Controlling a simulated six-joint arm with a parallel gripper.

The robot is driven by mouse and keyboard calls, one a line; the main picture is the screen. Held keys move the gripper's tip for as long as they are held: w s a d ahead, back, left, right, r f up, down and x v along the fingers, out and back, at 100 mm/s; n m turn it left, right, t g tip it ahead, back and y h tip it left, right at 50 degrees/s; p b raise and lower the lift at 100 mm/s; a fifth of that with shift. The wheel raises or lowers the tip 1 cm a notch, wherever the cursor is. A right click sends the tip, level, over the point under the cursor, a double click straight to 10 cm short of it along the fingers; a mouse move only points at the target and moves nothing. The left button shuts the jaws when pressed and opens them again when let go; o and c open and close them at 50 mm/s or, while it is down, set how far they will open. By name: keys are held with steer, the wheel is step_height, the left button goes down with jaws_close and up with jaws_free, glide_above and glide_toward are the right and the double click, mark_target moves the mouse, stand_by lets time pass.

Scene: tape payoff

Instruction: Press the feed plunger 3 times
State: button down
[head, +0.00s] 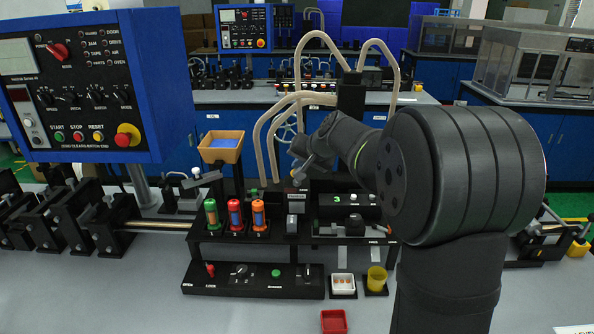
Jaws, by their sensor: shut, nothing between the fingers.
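My gripper (300,170) is at the middle of the head view, fingers shut and empty, tilted down to the left. It is above a small labelled black block (297,190) and a grey upright piece (292,223) on the black station; the picture does not show whether it touches anything. I cannot tell for sure which part is the feed plunger; it may be near or behind the gripper. A small panel (350,199) right of the block shows a green 3. My arm covers the station's right side.
Green, red and orange canisters (234,214) stand left of the gripper. An orange bin (221,144) stands behind them. A low control box (250,281), white tray (342,285), yellow cup (376,279) and red tray (333,321) are in front. A blue control panel (85,85) hangs upper left.

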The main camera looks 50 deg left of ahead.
steer(key=shift+r, duration=0.75)
steer(key=shift+r, duration=2.5)
step_height(320, 180, up, 4)
steer(key=shift+f, duration=0.1)
